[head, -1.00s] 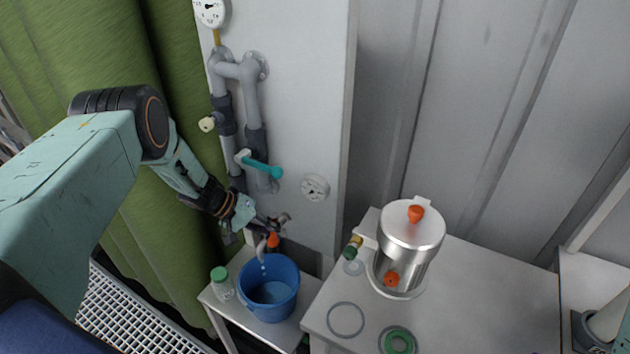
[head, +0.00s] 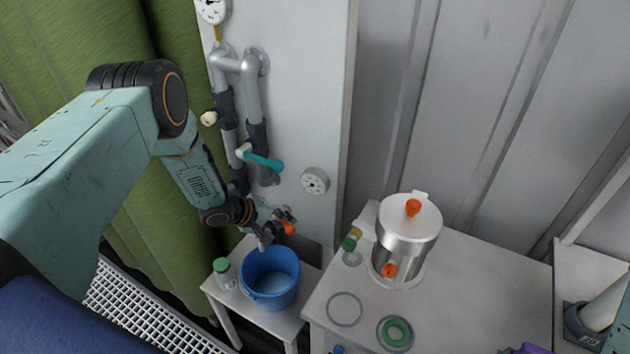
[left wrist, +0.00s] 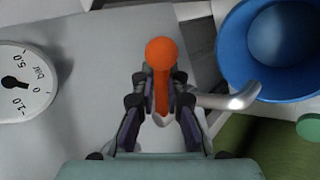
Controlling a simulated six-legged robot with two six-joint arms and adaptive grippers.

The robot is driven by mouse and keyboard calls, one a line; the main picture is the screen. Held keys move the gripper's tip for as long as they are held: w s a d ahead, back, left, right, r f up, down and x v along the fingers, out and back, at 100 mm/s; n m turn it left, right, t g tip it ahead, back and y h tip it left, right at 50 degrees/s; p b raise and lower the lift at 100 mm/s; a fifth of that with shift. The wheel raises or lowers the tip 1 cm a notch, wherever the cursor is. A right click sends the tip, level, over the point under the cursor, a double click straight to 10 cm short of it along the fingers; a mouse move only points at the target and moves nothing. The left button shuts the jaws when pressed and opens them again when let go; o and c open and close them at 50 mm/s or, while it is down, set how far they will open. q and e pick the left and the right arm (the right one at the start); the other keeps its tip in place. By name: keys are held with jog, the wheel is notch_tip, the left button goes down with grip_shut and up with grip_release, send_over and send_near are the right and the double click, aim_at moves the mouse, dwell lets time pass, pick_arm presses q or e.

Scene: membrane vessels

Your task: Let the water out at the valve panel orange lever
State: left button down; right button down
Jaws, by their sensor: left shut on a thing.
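The orange lever (left wrist: 161,52) of the valve panel (head: 290,130) is between the fingers of my left gripper (left wrist: 160,80), which is shut on it. In the head view the gripper (head: 280,219) is low on the panel, and the lever's orange end (head: 289,228) sticks out to the right of the fingers. A grey metal spout (left wrist: 235,98) shows beside the lever in the left wrist view, pointing toward a blue bucket (left wrist: 232,60). In the head view the bucket (head: 285,294) stands below the gripper, with pale blue inside. My right gripper is not seen.
A teal lever (head: 265,161) and a cream knob (head: 209,118) sit on the pipes above. A gauge (head: 315,181) is to the right. A steel vessel (head: 409,225) and rings (head: 345,309) are on the right-hand table. A green-capped bottle (head: 223,273) stands left of the bucket.

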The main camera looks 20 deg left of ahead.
pick_arm(q)
jog(key=w+n+y, duration=0.1)
jog(key=n, duration=0.1)
jog(key=w+n+t+y, duration=0.1)
jog(key=n+y, duration=0.1)
jog(key=w+d+n+y+b, duration=0.1)
jog(key=n, duration=0.1)
jog(key=shift+r+t+y, duration=0.25)
jog(key=shift+t+y, duration=0.15)
dwell(0.4)
jog(key=c, duration=1.4)
grip_release()
jog(key=shift+o, duration=0.5)
jog(key=shift+f, duration=0.2)
jog(key=shift+s, duration=0.1)
